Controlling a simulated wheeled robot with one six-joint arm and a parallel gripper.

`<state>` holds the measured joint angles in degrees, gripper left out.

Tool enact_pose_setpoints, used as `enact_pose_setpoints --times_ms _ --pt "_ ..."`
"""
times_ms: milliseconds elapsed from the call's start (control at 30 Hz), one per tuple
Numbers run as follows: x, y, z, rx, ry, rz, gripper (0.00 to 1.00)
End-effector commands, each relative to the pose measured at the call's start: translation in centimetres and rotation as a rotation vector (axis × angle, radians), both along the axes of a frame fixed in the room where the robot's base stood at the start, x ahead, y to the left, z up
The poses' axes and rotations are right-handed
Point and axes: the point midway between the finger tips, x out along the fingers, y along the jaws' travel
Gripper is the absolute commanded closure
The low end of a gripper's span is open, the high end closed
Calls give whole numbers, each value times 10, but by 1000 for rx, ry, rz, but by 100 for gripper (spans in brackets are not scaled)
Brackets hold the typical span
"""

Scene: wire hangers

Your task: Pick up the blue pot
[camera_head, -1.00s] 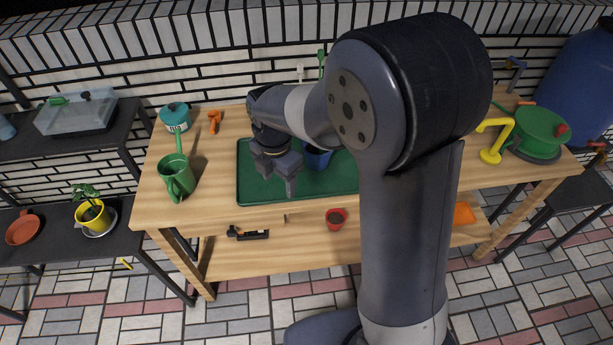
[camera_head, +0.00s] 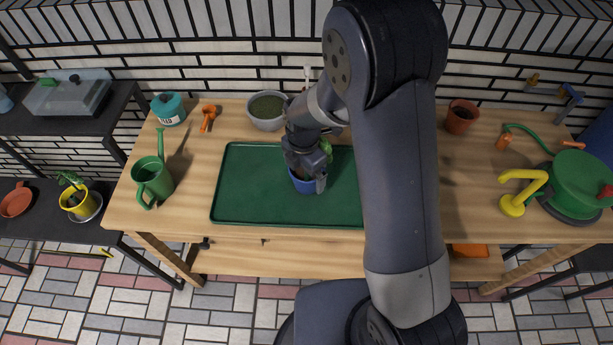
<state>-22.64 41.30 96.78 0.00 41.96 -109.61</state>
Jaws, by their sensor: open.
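The blue pot (camera_head: 303,186) stands on the green tray (camera_head: 245,190) on the wooden bench, with brown soil and some green leaves showing at its top. My gripper (camera_head: 308,178) is right over the pot, pointing down, with one finger visible at the pot's right side. The gripper is open. The far finger and part of the pot's rim are hidden behind the gripper body, so I cannot tell whether the fingers touch the pot.
A grey bowl (camera_head: 267,112) stands behind the tray. A green watering can (camera_head: 152,181) is at the left, with a teal tin (camera_head: 168,108) behind it. The tray's left part is clear.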

Motion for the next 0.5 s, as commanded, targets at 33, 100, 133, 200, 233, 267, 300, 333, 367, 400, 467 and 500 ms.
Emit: enact_pose_setpoints --times_ms 33,100,133,200,233,267,300,333,367,400,467,500 --pt "0 0 0 0 0 0 0" --pt "0 0 0 0 0 0 0" --pt "0 0 0 0 0 0 0" --pt "0 0 0 0 0 0 6" --pt "0 0 0 0 0 0 8" --pt "0 0 0 1 -1 0 11" --pt "0 0 0 1 -1 0 14" --pt "0 0 0 1 -1 0 16" --pt "0 0 0 1 -1 0 19" --pt "0 0 0 1 -1 0 22" --pt "0 0 0 1 -1 0 27" --pt "0 0 0 1 -1 0 30"
